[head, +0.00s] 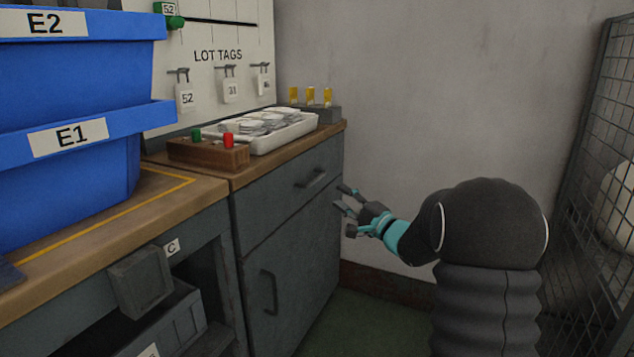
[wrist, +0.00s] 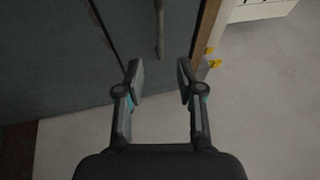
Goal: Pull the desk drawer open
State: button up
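The desk drawer (head: 290,187) is a dark grey front under the wooden top, and it looks closed. Its bar handle (head: 311,178) is on the front, right of the middle. In the wrist view the handle (wrist: 160,28) lies ahead, beyond the fingertips. My gripper (head: 343,199) is open and empty, to the right of the handle and a little lower, apart from it. In the wrist view my gripper (wrist: 160,75) shows its two fingers spread, with nothing between them.
Below the drawer is a cabinet door (head: 300,265) with its own handle (head: 269,292). On the desk top are a white tray (head: 285,132) of tags and a wooden block (head: 207,154) with red and green pegs. Blue bins (head: 70,180) stand left. A mesh panel (head: 600,150) stands right.

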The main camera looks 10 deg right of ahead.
aim_at(317, 179)
jog(key=x, duration=1.1)
jog(key=shift+b, duration=0.3)
grip_shut()
